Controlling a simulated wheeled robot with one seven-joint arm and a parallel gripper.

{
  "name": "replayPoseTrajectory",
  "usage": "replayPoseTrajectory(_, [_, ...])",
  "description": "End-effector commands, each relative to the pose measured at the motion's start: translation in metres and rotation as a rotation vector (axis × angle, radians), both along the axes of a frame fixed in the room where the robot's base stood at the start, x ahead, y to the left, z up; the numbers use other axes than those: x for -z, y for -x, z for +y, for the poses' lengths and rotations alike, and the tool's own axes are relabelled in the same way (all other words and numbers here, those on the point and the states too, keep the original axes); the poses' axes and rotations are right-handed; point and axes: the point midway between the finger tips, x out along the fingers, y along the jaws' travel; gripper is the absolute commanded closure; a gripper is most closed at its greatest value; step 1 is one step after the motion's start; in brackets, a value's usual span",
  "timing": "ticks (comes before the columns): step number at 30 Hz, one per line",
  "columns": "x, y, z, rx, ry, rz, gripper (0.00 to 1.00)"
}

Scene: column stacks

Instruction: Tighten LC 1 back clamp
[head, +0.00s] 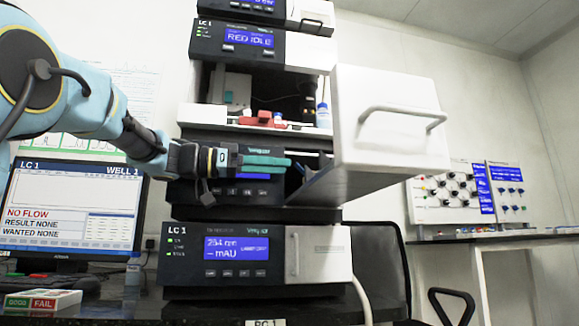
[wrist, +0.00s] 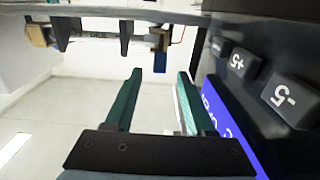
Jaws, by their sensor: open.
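The LC 1 stack (head: 205,215) stands in the middle of the head view. Its middle module has a large white front (head: 388,110) with a handle, standing out to the right. My gripper (head: 290,163) reaches across that module's dark panel, with its teal fingers pointing right. In the wrist view my gripper (wrist: 159,72) is open, with nothing between the fingers. I cannot tell which of these is the back clamp.
In the wrist view the dark panel with grey buttons (wrist: 285,98) and a blue display (wrist: 220,115) is close on the right. In the head view a monitor (head: 70,210) stands at left and a bench (head: 480,237) at right. An open bay (head: 265,95) holds bottles.

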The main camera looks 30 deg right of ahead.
Motion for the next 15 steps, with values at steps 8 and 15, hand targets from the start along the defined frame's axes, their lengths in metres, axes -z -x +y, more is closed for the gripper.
replayPoseTrajectory(8, [-0.001,-0.019,0.048,-0.002,0.001,0.000,0.45])
replayPoseTrajectory(15, [0.000,-0.024,0.064,0.001,0.001,0.000,0.45])
